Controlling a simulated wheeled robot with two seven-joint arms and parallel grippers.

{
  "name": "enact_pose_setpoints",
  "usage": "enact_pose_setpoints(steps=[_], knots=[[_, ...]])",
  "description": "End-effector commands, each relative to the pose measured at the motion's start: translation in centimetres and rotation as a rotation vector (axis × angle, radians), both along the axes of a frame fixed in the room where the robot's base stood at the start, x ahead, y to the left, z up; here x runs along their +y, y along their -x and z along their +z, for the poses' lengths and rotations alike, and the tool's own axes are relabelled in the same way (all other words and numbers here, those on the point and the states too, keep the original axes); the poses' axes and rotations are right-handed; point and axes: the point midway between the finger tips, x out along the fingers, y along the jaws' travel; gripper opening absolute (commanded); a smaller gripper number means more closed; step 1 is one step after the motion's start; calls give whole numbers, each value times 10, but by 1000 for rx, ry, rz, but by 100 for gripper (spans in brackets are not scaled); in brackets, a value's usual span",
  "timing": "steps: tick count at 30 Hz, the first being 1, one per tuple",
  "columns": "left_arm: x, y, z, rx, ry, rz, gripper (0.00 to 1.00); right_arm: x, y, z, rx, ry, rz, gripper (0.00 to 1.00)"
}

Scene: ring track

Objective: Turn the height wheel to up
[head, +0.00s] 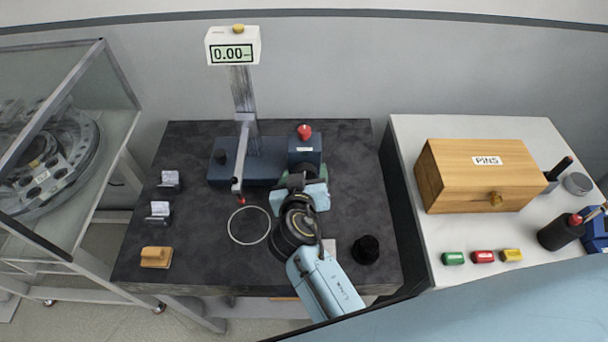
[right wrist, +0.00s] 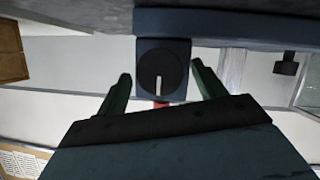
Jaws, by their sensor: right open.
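A round black wheel (right wrist: 161,73) with a white mark sits on the face of a dark blue box (right wrist: 148,47) in the right wrist view. The mark points toward the bottom of that picture, the side where a red part shows. In the head view the box (head: 305,147) carries a red knob (head: 304,131) on top, and my gripper hides its wheel face. My right gripper (head: 304,183) is open in front of the box. In the right wrist view its green fingers (right wrist: 161,78) stand apart on either side of the wheel, with no contact visible. My left gripper is out of view.
The gauge stand's display (head: 232,54) reads 0.00, and its probe arm (head: 240,160) hangs left of my gripper. A thin ring (head: 249,225) and a black cylinder (head: 366,249) lie on the dark table (head: 190,260). A wooden pins box (head: 480,175) stands right.

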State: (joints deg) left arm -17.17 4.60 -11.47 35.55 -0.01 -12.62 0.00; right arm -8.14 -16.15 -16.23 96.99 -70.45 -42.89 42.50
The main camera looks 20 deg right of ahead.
Motion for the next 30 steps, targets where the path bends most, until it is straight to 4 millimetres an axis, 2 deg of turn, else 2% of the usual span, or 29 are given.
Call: enact_pose_setpoints(steps=[9, 16, 22, 30], knots=[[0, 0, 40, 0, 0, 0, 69, 0, 0, 50, -1, -3, -1, 69], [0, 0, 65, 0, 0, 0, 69, 0, 0, 81, -1, -2, -1, 69], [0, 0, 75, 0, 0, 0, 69, 0, 0, 94, 0, 0, 0, 69], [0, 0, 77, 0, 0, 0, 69, 0, 0, 96, 1, 0, 0, 69]])
